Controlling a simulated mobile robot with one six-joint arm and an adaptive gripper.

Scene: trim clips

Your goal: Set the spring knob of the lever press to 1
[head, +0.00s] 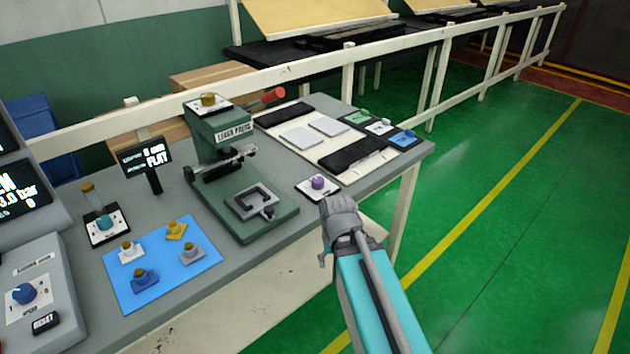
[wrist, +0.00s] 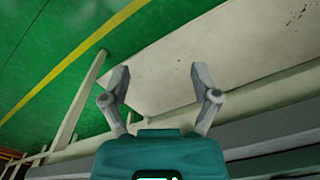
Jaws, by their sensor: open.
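The green lever press (head: 222,140) stands on the grey bench, left of the middle in the head view. A brass-coloured knob (head: 208,99) sits on a white plate on top of the press. The plate's marks are too small to read, so I cannot tell its setting. The press's lever has a red grip (head: 273,95) pointing right. My gripper (wrist: 160,78) is open in the wrist view, with nothing between its fingers. My arm is in front of the bench's near edge, well apart from the knob. The press is not visible in the wrist view.
A purple knob (head: 317,183) on a white plate lies right of the press. A blue mat (head: 140,257) with several knobbed parts and a small FLAT display (head: 148,159) stand left. A white rail (head: 300,66) runs behind the bench. Green floor is free at right.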

